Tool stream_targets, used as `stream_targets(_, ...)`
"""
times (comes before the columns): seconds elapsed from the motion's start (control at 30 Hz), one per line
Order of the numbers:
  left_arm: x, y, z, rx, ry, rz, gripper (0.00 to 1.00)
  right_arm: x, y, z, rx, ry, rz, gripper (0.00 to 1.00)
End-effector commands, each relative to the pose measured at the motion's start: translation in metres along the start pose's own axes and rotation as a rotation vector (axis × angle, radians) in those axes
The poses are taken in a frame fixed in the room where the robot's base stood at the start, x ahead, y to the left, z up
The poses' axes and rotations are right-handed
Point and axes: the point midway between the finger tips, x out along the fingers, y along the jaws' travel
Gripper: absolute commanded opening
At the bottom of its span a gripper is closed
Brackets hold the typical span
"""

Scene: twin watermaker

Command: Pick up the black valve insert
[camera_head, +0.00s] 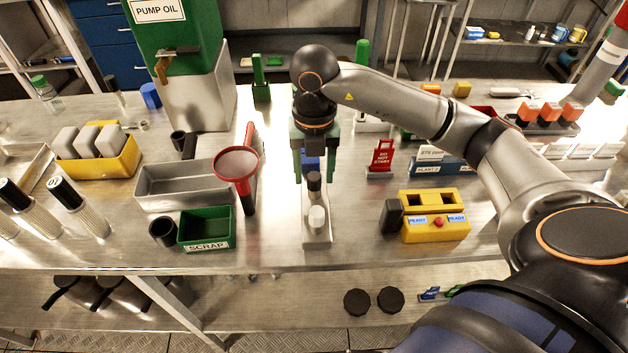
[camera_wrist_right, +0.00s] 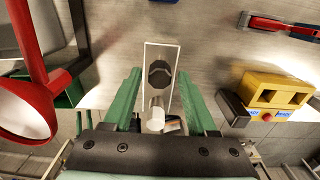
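The black valve insert (camera_head: 314,183) is a small dark upright cylinder on a narrow metal tray (camera_head: 317,237). A white insert (camera_head: 317,218) stands in front of it on the same tray. My right gripper (camera_head: 314,176) points down with its green fingers open, one on each side of the black insert in the picture. In the right wrist view the black insert (camera_wrist_right: 159,74) shows between the fingertips (camera_wrist_right: 160,80), with gaps on both sides. The white insert (camera_wrist_right: 155,118) is nearer the gripper body there. I cannot tell the exact fingertip height. My left gripper is not in view.
A red funnel (camera_head: 237,164) stands left of the tray, beside a grey bin (camera_head: 172,201) and the green scrap bin (camera_head: 219,242). A yellow box (camera_head: 434,229) with a black side block is on the right. The bench's front edge lies close before the tray.

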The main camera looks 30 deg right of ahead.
Motion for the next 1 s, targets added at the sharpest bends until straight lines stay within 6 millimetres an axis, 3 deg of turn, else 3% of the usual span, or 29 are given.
stream_targets(0.07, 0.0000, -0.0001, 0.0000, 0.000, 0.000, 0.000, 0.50, -0.0002, 0.0000, 0.0000, 0.000, 0.000, 0.000, 0.47)
stream_targets(0.5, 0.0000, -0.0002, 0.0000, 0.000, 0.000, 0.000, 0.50, -0.0004, 0.0002, 0.0000, 0.000, 0.000, 0.000, 0.00)
stream_targets(1.0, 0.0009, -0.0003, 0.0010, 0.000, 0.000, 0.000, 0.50, -0.0075, 0.0008, 0.0006, -0.001, -0.003, 0.003, 0.00)
